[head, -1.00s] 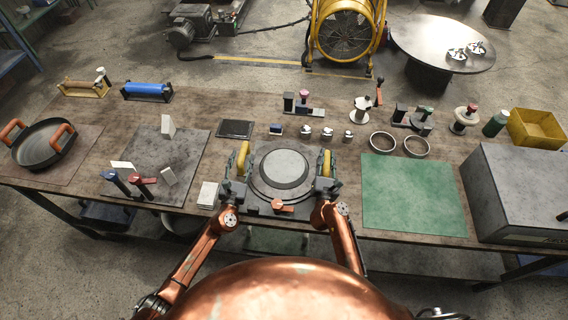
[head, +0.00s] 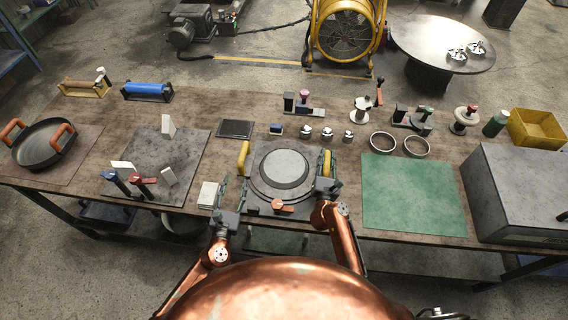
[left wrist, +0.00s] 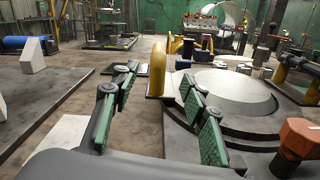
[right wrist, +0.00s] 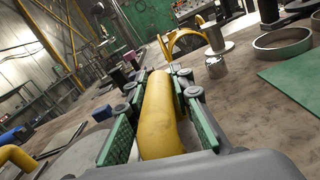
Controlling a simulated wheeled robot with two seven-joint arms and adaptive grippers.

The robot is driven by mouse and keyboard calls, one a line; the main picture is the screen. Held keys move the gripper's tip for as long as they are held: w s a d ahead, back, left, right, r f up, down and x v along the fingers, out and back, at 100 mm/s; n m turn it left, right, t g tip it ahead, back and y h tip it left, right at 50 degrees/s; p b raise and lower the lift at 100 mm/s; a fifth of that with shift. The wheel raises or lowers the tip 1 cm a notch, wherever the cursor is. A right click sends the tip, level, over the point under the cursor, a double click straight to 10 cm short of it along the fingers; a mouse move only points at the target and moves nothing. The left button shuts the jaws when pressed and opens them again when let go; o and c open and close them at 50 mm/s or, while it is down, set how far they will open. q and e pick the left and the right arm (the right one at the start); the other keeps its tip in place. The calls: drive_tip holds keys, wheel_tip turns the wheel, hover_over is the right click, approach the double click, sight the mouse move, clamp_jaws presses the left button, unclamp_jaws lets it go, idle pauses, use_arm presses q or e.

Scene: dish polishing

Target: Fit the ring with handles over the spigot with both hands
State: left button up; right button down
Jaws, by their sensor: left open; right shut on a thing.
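The ring with two yellow handles lies around a round grey disc (head: 280,168) on a dark square base (head: 262,208); I cannot tell how far down it sits. Its left handle (head: 243,158) stands free and also shows in the left wrist view (left wrist: 158,68). My left gripper (head: 226,198) is open and empty, left of and nearer than that handle. In the left wrist view its green-padded fingers (left wrist: 157,85) are spread apart. My right gripper (head: 326,181) is shut on the right handle (right wrist: 158,115), which lies between its green pads in the right wrist view. The spigot is not clearly distinguishable from the disc.
An orange knob (head: 283,205) sits at the base's front. A white block (head: 208,195) is close to my left gripper. A green mat (head: 414,194) lies to the right, with two metal rings (head: 383,142) behind it. A grey box (head: 520,190) stands far right.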

use_arm(q)
drive_tip(key=shift+s, duration=0.2)
use_arm(e)
drive_tip(key=shift+r, duration=0.3)
drive_tip(key=c, duration=2.1)
unclamp_jaws()
drive_tip(key=o, duration=0.3)
drive_tip(key=shift+s, duration=0.15)
drive_tip(key=shift+o, duration=0.9)
drive_tip(key=shift+f, duration=0.15)
drive_tip(key=s+a, duration=0.2)
drive_tip(key=s, duration=0.9)
drive_tip(key=shift+s+f, duration=0.15)
drive_tip(key=shift+s, duration=0.15)
drive_tip(key=shift+a, duration=0.1)
